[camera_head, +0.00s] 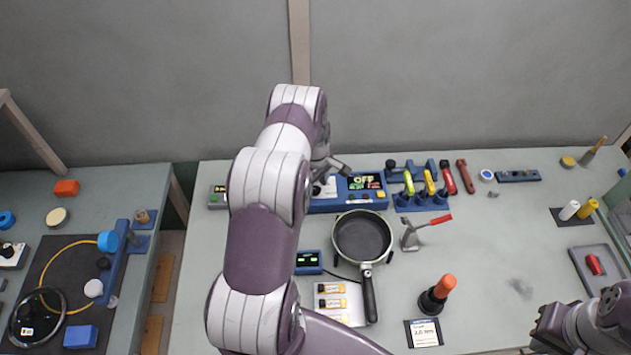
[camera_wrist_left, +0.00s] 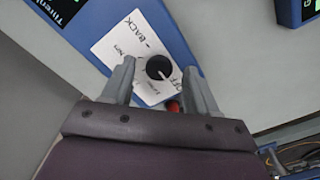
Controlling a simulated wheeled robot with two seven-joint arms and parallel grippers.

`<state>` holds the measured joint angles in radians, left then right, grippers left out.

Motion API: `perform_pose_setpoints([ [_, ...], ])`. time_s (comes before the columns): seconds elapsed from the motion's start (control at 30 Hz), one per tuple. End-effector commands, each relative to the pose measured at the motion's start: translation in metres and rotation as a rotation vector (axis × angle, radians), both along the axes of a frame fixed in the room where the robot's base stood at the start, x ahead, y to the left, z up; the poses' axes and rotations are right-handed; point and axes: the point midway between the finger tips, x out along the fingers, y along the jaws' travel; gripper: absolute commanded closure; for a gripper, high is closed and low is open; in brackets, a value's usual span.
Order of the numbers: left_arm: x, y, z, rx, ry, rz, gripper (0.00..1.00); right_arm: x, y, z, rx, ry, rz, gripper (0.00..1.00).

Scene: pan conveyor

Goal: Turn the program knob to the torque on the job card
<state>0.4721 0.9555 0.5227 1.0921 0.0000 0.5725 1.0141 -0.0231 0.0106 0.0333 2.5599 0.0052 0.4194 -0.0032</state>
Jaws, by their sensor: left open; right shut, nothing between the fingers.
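In the left wrist view, the round black program knob (camera_wrist_left: 158,67) sits on a white dial label (camera_wrist_left: 128,45) marked OFF and BACK. Its white pointer line points down-right, near OFF. My left gripper (camera_wrist_left: 159,72) is open, with its fingers on either side of the knob in that view; I cannot tell whether they touch it. The job card (camera_head: 423,333) lies at the front; its print is too small to read surely. My right gripper (camera_head: 545,328) is shut and empty at lower right.
A red button (camera_wrist_left: 173,106) sits close below the knob. A pan (camera_head: 362,236) is in front of the controller. An orange-handled tool (camera_head: 440,291) stands behind the card. Colored-handled tools (camera_head: 430,183) stand in a rack to the right. The right-middle table is mostly clear.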

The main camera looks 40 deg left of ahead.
Motion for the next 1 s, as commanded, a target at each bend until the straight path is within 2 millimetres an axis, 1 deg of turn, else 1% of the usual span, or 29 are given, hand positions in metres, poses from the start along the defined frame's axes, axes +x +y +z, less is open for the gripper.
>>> perform_pose_setpoints([
  [0.1, 0.000, 0.000, -0.005, 0.001, -0.001, 0.000, 0.41, 0.000, 0.000, 0.002, 0.000, 0.000, 0.000, 1.00],
  [0.33, 0.000, 0.000, -0.006, 0.001, -0.001, -0.001, 0.41, 0.000, 0.000, 0.001, 0.000, 0.000, 0.000, 1.00],
  [0.37, 0.000, 0.000, -0.006, 0.001, -0.001, -0.001, 0.51, 0.000, 0.000, 0.001, 0.000, 0.000, 0.000, 1.00],
  [0.4, 0.000, 0.000, -0.006, 0.001, -0.001, -0.001, 0.64, 0.000, 0.000, 0.001, 0.000, 0.000, 0.000, 1.00],
  [0.47, 0.000, 0.000, -0.006, 0.001, -0.001, -0.001, 0.84, 0.000, 0.000, 0.001, 0.000, 0.000, 0.000, 1.00],
  [0.5, 0.000, 0.000, -0.006, 0.001, -0.001, -0.001, 0.97, 0.000, 0.000, 0.001, 0.000, 0.000, 0.000, 1.00],
  [0.77, 0.001, 0.000, -0.006, 0.001, -0.001, -0.016, 0.97, 0.000, 0.000, -0.001, 0.000, 0.000, 0.000, 1.00],
  [1.0, 0.001, 0.000, -0.008, 0.001, -0.002, -0.117, 0.97, 0.000, 0.000, -0.012, 0.000, 0.000, 0.000, 1.00],
])
